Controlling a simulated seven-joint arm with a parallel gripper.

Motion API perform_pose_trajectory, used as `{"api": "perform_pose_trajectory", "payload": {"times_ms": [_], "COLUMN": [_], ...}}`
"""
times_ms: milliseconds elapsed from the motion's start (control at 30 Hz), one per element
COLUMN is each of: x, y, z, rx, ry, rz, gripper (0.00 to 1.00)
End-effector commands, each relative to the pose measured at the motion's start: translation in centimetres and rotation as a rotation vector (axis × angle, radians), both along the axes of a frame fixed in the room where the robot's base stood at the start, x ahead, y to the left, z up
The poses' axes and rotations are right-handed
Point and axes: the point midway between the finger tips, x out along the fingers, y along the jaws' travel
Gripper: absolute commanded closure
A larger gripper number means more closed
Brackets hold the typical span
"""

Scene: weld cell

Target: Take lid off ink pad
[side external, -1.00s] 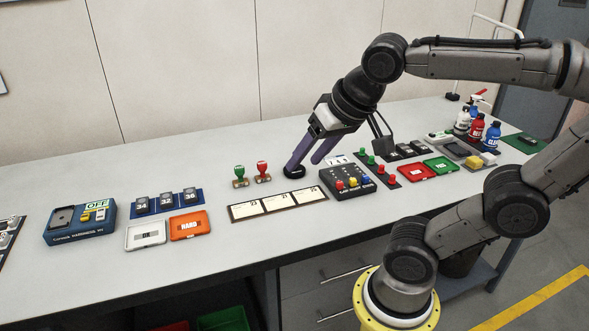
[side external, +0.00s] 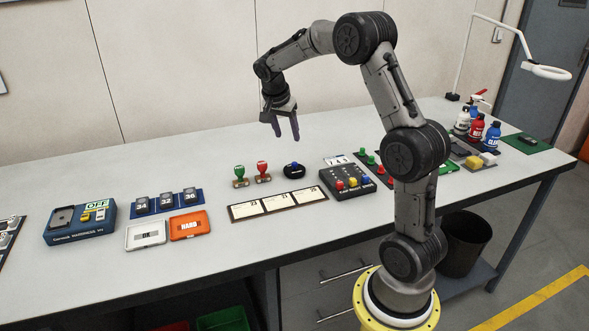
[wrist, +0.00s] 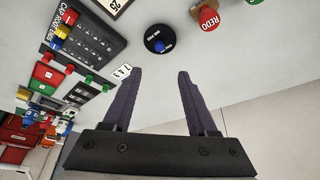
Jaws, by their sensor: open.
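A round black pad with a blue knob (side external: 294,171), which looks like the ink pad with its lid on, sits on the bench right of the two stamps. It also shows in the wrist view (wrist: 158,40), beyond my fingertips, with white lettering too small to read. My gripper (side external: 287,139) is open and empty, its purple fingers pointing down, above and behind the pad and apart from it. In the wrist view, both fingers (wrist: 160,73) stand apart with nothing between them.
A green stamp (side external: 239,174) and a red stamp (side external: 263,171) stand close left of the pad. A strip of white cards (side external: 278,204) lies in front. A dark button box (side external: 347,181) is to the right. The bench behind the pad is clear.

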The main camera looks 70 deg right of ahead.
Motion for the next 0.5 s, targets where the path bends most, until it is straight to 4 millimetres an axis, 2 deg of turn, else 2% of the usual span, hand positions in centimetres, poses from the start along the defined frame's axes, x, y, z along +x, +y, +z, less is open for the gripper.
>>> {"api": "perform_pose_trajectory", "payload": {"times_ms": [300, 500], "x": [-0.2, -0.1], "y": [-2.1, -2.8], "z": [-5.5, -7.1], "rx": [0.003, 0.001], "ry": [0.004, 0.002], "rz": [0.000, 0.002], "gripper": [0.42, 0.42]}}
